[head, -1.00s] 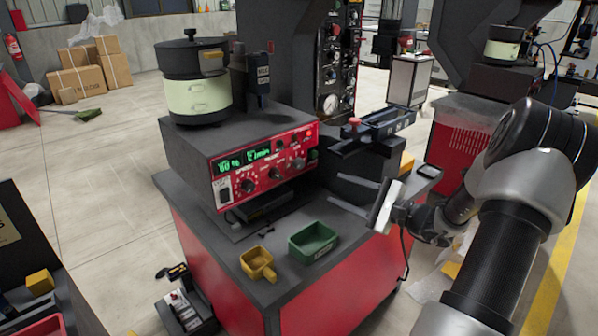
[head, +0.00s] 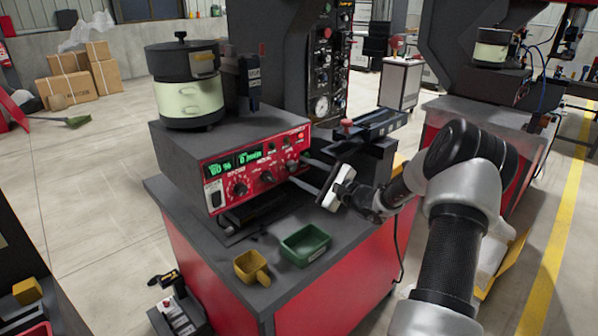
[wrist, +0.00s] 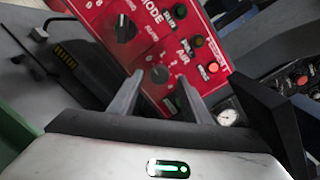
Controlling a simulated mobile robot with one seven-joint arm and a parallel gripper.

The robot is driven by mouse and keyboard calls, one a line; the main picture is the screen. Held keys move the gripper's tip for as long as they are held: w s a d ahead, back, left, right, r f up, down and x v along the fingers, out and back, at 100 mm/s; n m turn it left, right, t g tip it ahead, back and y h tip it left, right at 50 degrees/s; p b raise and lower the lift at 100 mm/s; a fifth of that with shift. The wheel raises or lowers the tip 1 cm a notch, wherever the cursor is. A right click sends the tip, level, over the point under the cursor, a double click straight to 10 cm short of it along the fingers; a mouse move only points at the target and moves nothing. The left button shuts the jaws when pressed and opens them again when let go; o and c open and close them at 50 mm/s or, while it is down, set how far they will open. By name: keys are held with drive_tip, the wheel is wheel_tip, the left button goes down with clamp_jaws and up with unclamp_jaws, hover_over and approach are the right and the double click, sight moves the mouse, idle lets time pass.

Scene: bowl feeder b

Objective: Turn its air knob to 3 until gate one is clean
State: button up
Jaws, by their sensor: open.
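The feeder control box (head: 180,150) has a red front panel with green digits and a row of black knobs. The rightmost large knob (head: 292,166), by the word AIR, is the air knob. In the wrist view the air knob (wrist: 159,74) sits between my fingertips, with small numbers around it. My gripper (head: 297,170) is open in front of the panel, one finger on each side of the knob. I cannot tell whether the fingers touch it. The pale green bowl (head: 190,98) with a black lid stands on the box. Gate one is not identifiable.
A green tray (head: 305,241) and a yellow scoop (head: 250,266) lie on the bench top below my gripper. A dark linear rail (head: 365,130) juts out right of the panel. A pressure gauge (wrist: 228,117) shows right of my fingers.

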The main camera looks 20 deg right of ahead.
drive_tip(key=shift+x, duration=0.95)
drive_tip(key=shift+c, duration=0.2)
drive_tip(key=c, duration=1)
